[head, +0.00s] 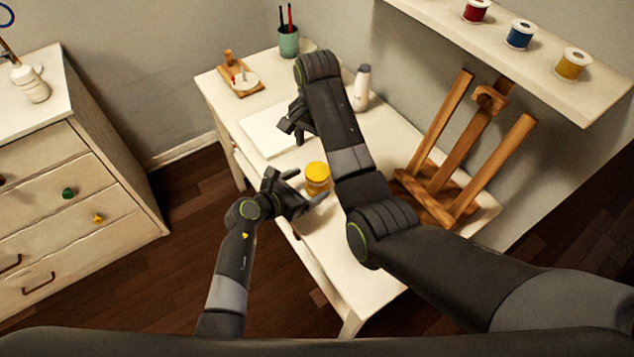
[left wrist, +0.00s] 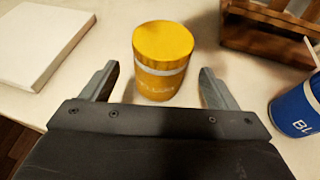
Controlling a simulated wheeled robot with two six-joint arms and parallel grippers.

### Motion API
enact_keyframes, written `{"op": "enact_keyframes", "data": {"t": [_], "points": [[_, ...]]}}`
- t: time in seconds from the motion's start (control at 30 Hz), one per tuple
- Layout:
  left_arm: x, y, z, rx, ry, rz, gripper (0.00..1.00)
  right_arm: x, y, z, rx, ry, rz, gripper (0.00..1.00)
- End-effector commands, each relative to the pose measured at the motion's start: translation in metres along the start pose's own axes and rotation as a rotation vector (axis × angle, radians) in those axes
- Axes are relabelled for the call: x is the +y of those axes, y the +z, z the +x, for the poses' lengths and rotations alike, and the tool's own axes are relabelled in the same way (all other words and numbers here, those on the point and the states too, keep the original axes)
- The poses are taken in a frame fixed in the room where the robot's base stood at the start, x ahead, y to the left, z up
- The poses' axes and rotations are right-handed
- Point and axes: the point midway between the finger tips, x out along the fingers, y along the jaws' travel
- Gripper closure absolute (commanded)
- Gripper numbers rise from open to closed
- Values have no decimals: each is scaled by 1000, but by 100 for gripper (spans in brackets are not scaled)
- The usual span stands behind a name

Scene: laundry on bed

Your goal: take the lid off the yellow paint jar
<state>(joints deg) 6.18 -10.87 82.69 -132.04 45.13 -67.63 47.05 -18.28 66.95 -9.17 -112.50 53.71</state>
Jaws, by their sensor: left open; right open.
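The yellow paint jar (head: 317,178) stands upright on the white table, with its yellow lid (head: 317,170) on top. In the left wrist view the jar (left wrist: 160,80) has a pale band under the lid (left wrist: 163,42). My left gripper (head: 305,188) is open at the table's near edge, its fingers pointing at the jar. In the left wrist view the jar stands just beyond and between the two fingertips (left wrist: 157,80), with gaps on both sides. My right gripper (head: 292,125) is open above the white pad, behind the jar, and holds nothing visible.
A white pad (head: 262,130) lies left of the jar. A wooden easel (head: 468,150) stands at the right. A blue jar (left wrist: 297,107) shows in the left wrist view. A white bottle (head: 361,88), a green cup (head: 288,42) and a wooden holder (head: 240,82) stand farther back.

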Motion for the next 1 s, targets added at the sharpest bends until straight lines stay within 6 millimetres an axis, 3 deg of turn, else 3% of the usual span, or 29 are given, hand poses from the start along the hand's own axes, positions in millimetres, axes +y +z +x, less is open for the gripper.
{"op": "enact_keyframes", "data": {"t": [0.3,0.77,1.0], "points": [[0,1,36,-1,-2,0,19,0,0,0,0,0,0,27],[0,0,44,0,0,0,19,0,0,0,0,0,0,27],[0,0,44,0,0,0,48,0,0,0,0,0,0,27]]}}
